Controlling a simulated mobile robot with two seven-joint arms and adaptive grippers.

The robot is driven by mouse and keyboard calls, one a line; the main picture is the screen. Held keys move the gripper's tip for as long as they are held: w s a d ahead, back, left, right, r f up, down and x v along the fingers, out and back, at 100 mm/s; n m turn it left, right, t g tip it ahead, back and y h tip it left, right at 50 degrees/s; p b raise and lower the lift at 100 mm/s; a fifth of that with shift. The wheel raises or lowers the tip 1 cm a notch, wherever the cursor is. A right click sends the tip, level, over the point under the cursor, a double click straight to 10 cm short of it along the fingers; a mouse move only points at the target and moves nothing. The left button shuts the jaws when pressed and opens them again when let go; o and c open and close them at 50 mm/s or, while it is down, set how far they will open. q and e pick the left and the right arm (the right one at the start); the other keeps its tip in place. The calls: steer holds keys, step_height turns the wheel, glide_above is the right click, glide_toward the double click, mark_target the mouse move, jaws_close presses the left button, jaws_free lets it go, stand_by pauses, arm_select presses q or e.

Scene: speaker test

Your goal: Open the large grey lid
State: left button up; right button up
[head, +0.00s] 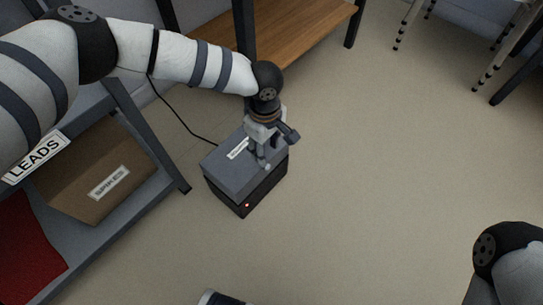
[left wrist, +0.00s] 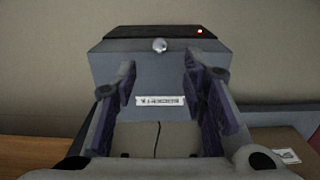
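A dark box (head: 263,193) with a large grey lid (head: 233,178) stands on the floor in the head view. The lid lies flat on the black lower part, which has a small red light. In the left wrist view the grey lid (left wrist: 160,74) shows a white label and a round silver knob (left wrist: 160,45) near the edge by the light. My left gripper (head: 264,160) is over the lid. In the left wrist view its fingers (left wrist: 159,82) are apart with nothing between them. The knob lies beyond the fingertips in that picture. My right gripper is out of view.
A grey shelf at left holds a cardboard box (head: 98,172) and a red item (head: 25,245). A wooden bench (head: 290,25) stands behind the dark box. A black cable (head: 180,118) runs to the box. The floor (head: 390,160) to the right is clear.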

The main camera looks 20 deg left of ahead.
mark_target(267, 166)
arm_select(q)
step_height(267, 166, down, 8)
steer(key=shift+f+b, duration=0.15)
steer(key=shift+b, duration=0.95)
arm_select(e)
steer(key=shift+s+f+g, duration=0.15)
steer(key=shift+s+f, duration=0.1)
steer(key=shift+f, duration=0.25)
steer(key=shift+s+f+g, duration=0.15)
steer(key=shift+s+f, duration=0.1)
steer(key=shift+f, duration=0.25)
arm_select(q)
jaws_close()
